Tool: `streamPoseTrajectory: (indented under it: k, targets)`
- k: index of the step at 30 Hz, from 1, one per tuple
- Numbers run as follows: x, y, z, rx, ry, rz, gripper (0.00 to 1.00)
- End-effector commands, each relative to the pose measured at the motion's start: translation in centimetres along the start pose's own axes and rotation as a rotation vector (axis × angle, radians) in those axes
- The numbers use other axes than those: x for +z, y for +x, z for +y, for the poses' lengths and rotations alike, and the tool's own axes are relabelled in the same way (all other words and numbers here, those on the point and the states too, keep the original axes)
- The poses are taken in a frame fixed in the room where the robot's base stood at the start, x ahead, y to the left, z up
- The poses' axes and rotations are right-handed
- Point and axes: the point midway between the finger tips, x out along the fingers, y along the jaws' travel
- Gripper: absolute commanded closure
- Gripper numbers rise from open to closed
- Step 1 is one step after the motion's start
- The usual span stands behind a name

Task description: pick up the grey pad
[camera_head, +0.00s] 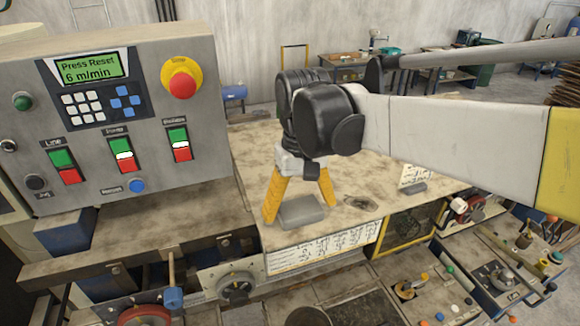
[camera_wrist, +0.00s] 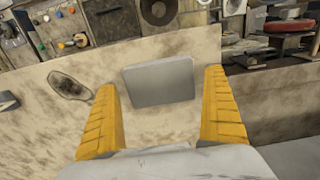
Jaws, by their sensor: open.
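The grey pad (camera_head: 301,211) lies flat on the worn beige top of the machine table in the head view. It is a small flat rectangular block. My gripper (camera_head: 299,215) has yellow-orange fingers and points down with the pad between or just behind its fingertips. In the wrist view the grey pad (camera_wrist: 160,81) shows between the two spread fingers of my gripper (camera_wrist: 163,100), nearer their tips. The gripper is open and holds nothing. I cannot tell exactly how high the fingertips are above the table.
A control panel (camera_head: 115,115) with a red emergency button (camera_head: 181,79) stands close on the left. The table's front edge carries a label sheet (camera_head: 322,247).

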Motion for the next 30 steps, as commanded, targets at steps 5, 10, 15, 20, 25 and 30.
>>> streamPoseTrajectory:
  k: [5, 10, 15, 20, 25, 30]
  targets:
    - [0.0, 0.0, 0.0, 0.000, 0.000, 0.000, 0.40]
    - [0.0, 0.0, 0.0, 0.000, 0.000, 0.000, 0.48]
    - [0.0, 0.0, 0.0, 0.000, 0.000, 0.000, 0.53]
    - [0.0, -0.4, 0.0, 0.000, 0.000, 0.000, 0.53]
    - [0.1, -2.2, 0.0, 0.000, 0.000, 0.000, 0.53]
    - [1.0, -5.1, 1.7, 0.000, 0.006, 0.000, 0.53]
